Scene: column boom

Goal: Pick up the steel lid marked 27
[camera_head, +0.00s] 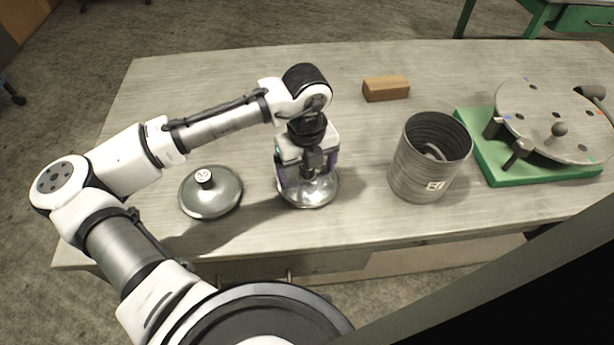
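A shiny steel lid (322,194) lies on the table below my gripper (308,172). My gripper points straight down over the middle of this lid and hides its knob and any number on it. I cannot tell whether the fingers are around the knob or closed on it. A second, greyer steel lid (214,197) with a black knob lies to the left. The white top of its knob carries a number that looks like 50 or 30, too small to be sure.
An open ribbed metal pot (408,170) with a label that seems to read 27 stands to the right. A wooden block (386,88) lies behind. A round metal fixture (550,112) on a green base stands at the far right. The table's back left is clear.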

